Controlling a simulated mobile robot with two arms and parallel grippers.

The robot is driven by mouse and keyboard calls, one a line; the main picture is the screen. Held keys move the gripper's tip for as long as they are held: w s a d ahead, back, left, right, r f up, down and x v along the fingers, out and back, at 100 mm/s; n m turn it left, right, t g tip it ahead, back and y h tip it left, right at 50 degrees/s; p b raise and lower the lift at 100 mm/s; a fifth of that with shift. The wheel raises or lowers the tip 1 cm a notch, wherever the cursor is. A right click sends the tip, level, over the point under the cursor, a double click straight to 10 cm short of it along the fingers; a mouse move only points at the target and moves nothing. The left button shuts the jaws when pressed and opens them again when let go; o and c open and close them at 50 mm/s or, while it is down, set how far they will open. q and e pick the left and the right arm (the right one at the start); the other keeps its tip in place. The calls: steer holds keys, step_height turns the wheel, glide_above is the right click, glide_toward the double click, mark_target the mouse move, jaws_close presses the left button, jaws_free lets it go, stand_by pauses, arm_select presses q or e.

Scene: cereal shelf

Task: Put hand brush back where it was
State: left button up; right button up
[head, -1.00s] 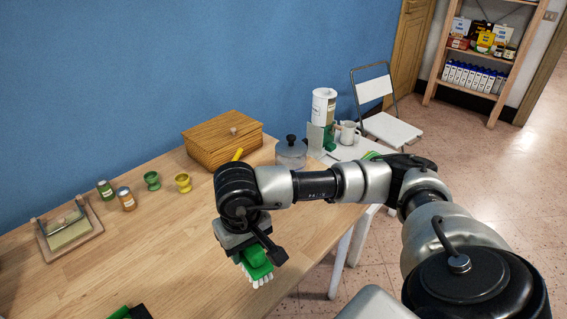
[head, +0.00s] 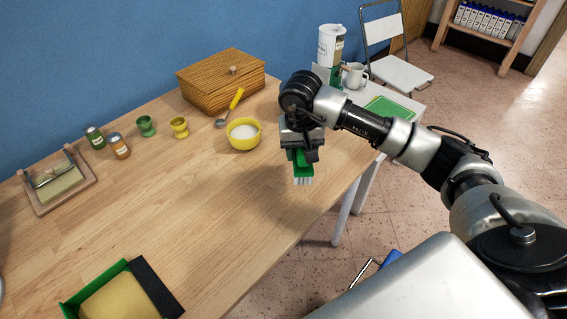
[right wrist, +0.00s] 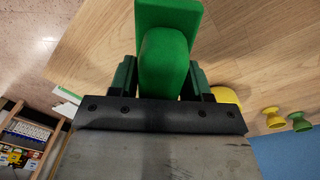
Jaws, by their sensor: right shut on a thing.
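The hand brush (head: 300,164), green with white bristles, hangs bristles-down from my right gripper (head: 301,149) over the right part of the wooden table. The right gripper is shut on it. In the right wrist view the green brush (right wrist: 166,62) shows between the two fingers (right wrist: 160,82), with the wooden table top beyond. I cannot tell whether the bristles touch the table. My left gripper is not in view.
A yellow bowl (head: 243,135), wooden box (head: 222,82), egg cups and jars stand at the back. A green mat (head: 393,108) lies on the white side table, partly behind my arm. A green container (head: 95,290) is at the front left. The table's middle is clear.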

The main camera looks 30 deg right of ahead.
steer(key=w+a+f, duration=0.3)
steer(key=w, duration=0.1)
steer(key=shift+f, duration=2.15)
steer(key=o, duration=1.2)
steer(key=r, duration=0.8)
steer(key=a+r, duration=0.1)
steer(key=r, duration=0.3)
steer(key=shift+s+r, duration=0.1)
steer(key=shift+r, duration=0.05)
